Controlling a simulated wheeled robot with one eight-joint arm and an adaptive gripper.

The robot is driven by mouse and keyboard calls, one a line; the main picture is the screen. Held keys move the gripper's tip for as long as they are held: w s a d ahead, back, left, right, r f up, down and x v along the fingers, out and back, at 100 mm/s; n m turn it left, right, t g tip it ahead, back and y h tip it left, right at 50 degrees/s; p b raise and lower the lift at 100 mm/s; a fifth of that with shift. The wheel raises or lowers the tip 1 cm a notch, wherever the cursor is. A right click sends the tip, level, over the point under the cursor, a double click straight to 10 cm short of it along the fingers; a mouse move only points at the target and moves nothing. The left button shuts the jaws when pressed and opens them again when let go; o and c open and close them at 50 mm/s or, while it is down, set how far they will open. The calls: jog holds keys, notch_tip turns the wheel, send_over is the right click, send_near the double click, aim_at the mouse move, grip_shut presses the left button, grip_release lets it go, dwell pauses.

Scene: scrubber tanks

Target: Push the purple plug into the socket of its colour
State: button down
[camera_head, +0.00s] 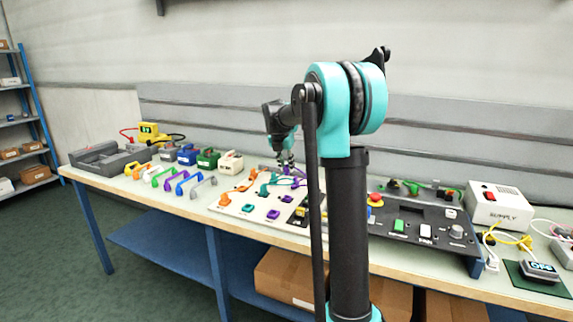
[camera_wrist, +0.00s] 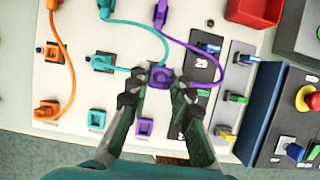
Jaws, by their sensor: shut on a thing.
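The purple plug (camera_wrist: 163,75) is between the fingertips of my gripper (camera_wrist: 160,84), which is shut on it above the pale panel (camera_wrist: 120,95). A purple cable (camera_wrist: 200,50) runs from it in a loop to a purple end piece (camera_wrist: 160,14) at the far side. A purple socket (camera_wrist: 144,127) shows between my fingers, nearer to me than the plug and apart from it. In the head view my gripper (camera_head: 286,165) is over the back of the panel, and a purple socket (camera_head: 272,213) shows near the front edge. The plug's underside is hidden.
Orange (camera_wrist: 62,50) and teal (camera_wrist: 150,30) cables lie left of and behind the plug. Small coloured switches (camera_wrist: 235,97) stand to the right, beside a dark control panel (camera_head: 415,230) with a red button (camera_head: 376,199). Several coloured handles (camera_head: 180,178) stand left on the table.

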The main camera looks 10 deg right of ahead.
jog(key=shift+f, duration=4.55)
jog(key=shift+f, duration=0.2)
jog(key=shift+f, duration=0.35)
jog(key=shift+f, duration=0.35)
jog(key=c, duration=1.3)
grip_release()
jog(key=shift+o, duration=0.4)
jog(key=o, duration=0.4)
